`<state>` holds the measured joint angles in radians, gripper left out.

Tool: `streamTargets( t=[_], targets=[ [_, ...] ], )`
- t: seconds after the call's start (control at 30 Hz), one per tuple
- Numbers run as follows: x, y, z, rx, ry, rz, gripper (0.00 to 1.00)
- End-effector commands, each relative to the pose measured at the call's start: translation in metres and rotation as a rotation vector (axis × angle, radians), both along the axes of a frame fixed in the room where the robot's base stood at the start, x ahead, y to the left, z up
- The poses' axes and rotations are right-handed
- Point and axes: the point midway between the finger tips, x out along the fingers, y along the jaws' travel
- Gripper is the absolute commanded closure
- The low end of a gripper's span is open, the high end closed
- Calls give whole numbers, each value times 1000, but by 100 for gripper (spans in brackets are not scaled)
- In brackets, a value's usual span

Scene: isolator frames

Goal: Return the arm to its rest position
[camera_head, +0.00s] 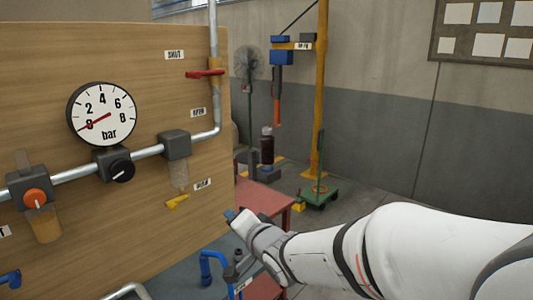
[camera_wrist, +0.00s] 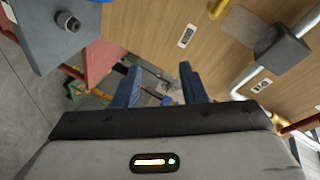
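My arm reaches in from the right in the head view, low in front of the board. My gripper (camera_head: 232,215) is near the board's lower right edge, over the red table. In the wrist view my gripper (camera_wrist: 158,80) shows two blue fingers standing apart with nothing between them. It touches nothing that I can see.
A wooden board (camera_head: 150,60) carries a gauge (camera_head: 102,114), pipes, a red valve handle (camera_head: 205,73) and a yellow lever (camera_head: 178,201). A red table (camera_head: 262,198) stands behind my gripper. A blue bent handle (camera_head: 212,262) is just below it.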

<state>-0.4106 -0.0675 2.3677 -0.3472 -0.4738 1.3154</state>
Motion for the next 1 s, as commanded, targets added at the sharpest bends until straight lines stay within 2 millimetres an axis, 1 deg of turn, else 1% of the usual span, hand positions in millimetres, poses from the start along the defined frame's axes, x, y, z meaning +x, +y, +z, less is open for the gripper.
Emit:
streamTargets(
  t=[0.03, 0.07, 0.1, 0.17, 0.2, 0.27, 0.3, 0.37, 0.4, 0.47, 0.5, 0.6, 0.7, 0.83, 1.0],
  targets=[
    [-1, -29, -1, -102, 17, -50, 62],
    [-3, -46, -5, -171, 35, -73, 62],
    [-7, -67, -11, -261, 64, -98, 62],
    [-17, -97, -19, -388, 117, -120, 62],
    [-27, -116, -25, -469, 160, -126, 62],
    [-44, -143, -32, -580, 228, -120, 62],
    [-58, -159, -36, -649, 279, -107, 62],
    [-81, -181, -43, -741, 357, -71, 62],
    [-97, -193, -46, -792, 409, -40, 62],
    [-122, -207, -51, -855, 484, 17, 62],
    [-138, -215, -53, -888, 530, 60, 62],
    [-172, -226, -56, -940, 615, 162, 62],
    [-195, -231, -58, -961, 669, 243, 62],
    [-208, -232, -59, -972, 696, 294, 62],
    [-209, -232, -59, -974, 697, 300, 62]
  ],
)
